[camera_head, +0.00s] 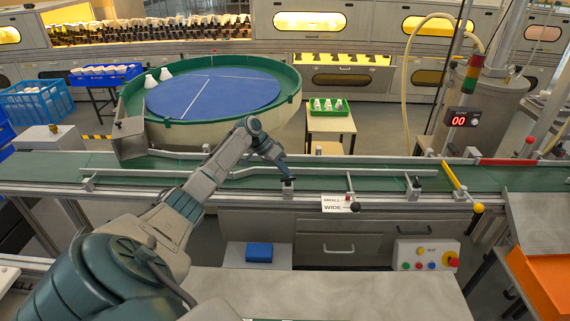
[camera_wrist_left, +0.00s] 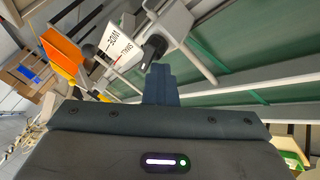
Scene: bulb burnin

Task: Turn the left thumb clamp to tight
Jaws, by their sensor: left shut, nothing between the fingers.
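The left thumb clamp (camera_head: 288,186) is a small dark knob on the near edge of the green conveyor, at the guide rail. In the left wrist view its black knob (camera_wrist_left: 153,47) sits just past my fingertips. My left gripper (camera_head: 284,172) points down from above and behind this knob; its fingers are closed together. In the left wrist view the shut fingers (camera_wrist_left: 160,78) end close to the knob, and I cannot tell whether they touch it. A second clamp (camera_head: 414,190) is farther right on the same edge. My right gripper is not in view.
A SMALL/WIDE label (camera_head: 336,203) and a lever with a dark ball (camera_head: 355,206) are right of the left clamp. A yellow bar (camera_head: 455,179) crosses the conveyor (camera_head: 380,181). A blue turntable (camera_head: 215,92) stands behind. A button box (camera_head: 427,255) is at the front right.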

